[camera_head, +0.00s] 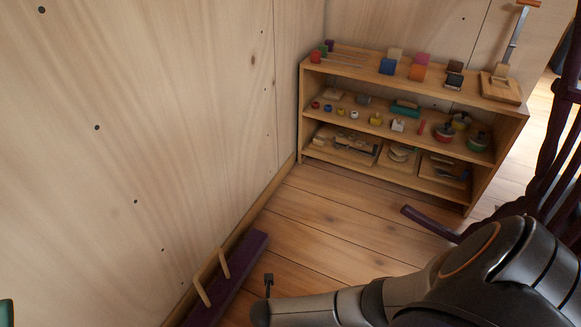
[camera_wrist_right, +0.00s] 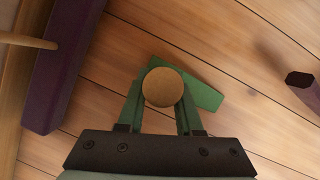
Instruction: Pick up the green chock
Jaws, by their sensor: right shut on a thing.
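The green chock (camera_wrist_right: 207,94) is a flat green piece in the right wrist view, with a round wooden knob (camera_wrist_right: 163,87) in front of it. My right gripper (camera_wrist_right: 162,98) has its green fingers on both sides of the knob and is shut on it. I cannot tell whether the chock touches the floor or hangs just above it. In the head view my right arm reaches in from the lower right, and the chock is not visible there. My left gripper is not in view.
A purple block with wooden pegs (camera_head: 226,285) lies along the wall, left of the chock in the wrist view (camera_wrist_right: 60,65). A purple bar end (camera_wrist_right: 301,80) is at the right. A low shelf (camera_head: 385,157) holds several toys. Plank floor between is clear.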

